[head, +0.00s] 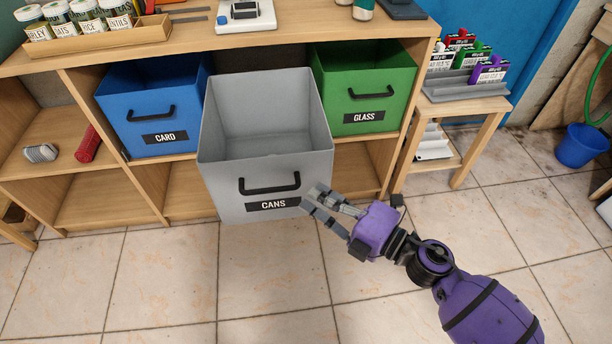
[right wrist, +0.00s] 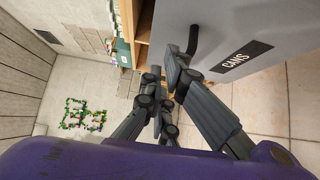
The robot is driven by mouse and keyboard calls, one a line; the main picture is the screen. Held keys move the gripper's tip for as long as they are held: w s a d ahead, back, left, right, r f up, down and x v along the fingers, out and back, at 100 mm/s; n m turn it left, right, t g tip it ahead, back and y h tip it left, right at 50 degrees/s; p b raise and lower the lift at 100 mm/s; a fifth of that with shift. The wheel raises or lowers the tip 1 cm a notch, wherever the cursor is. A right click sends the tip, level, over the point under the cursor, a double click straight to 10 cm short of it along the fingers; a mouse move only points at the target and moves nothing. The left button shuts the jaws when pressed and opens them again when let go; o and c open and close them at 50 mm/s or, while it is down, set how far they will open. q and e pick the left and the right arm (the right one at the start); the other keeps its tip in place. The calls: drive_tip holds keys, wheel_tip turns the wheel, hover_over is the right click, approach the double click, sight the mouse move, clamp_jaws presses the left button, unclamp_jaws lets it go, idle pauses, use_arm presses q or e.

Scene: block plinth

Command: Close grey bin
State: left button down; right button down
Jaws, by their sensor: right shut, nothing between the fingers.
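The grey bin (head: 222,188) labelled CANS is pulled out of the shelf unit, well in front of the blue and green bins. Its inside looks empty. Its black handle (head: 270,185) is on the front face, above the label. My right gripper (head: 310,198) is shut and empty at the right part of the bin's front, close to the label's right end; I cannot tell whether it touches. In the right wrist view the fingers (right wrist: 165,85) are beside the grey front face (right wrist: 265,25), near the handle (right wrist: 193,40). My left gripper is not in view.
The blue CARD bin (head: 125,125) and the green GLASS bin (head: 385,105) sit in the shelf unit (head: 180,190) on either side. A small side table (head: 470,130) with a rack stands at the right. The tiled floor (head: 150,285) in front is clear.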

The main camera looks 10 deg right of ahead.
sight(305, 177)
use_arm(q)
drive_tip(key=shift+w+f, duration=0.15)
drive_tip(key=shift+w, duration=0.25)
use_arm(e)
drive_tip(key=w, duration=0.2)
drive_tip(key=w+a, duration=0.1)
drive_tip(key=w, duration=0.1)
drive_tip(key=w+a, duration=0.1)
drive_tip(key=w, duration=0.1)
drive_tip(key=shift+w, duration=0.1)
